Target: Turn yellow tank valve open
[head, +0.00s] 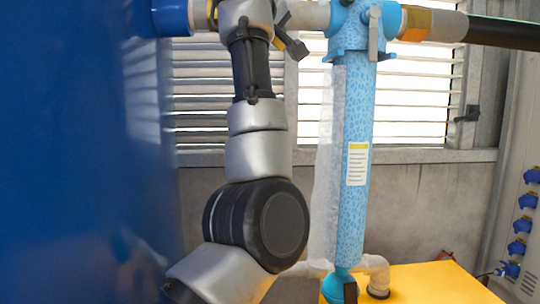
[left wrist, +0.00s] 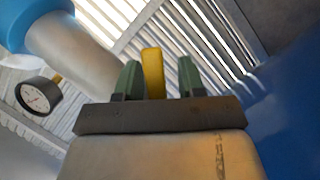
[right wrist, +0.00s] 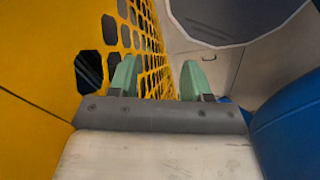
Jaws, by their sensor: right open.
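The yellow valve handle (left wrist: 153,72) stands upright between the two green fingers of my left gripper (left wrist: 159,61) in the left wrist view. It is nearer the left finger, with a clear gap to the right finger, so the gripper is open around it. In the head view my left arm rises in front of the pipe at the top, and its wrist hides most of the valve area. The big blue tank (head: 75,150) fills the left side. My right gripper (right wrist: 160,78) is open and empty in the right wrist view.
A light blue filter column (head: 356,130) stands right of my left arm. A pressure gauge (left wrist: 38,95) is left of the left gripper. A yellow perforated panel (right wrist: 135,40) is close to my right gripper's left, and a blue surface (right wrist: 290,130) lies to its right.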

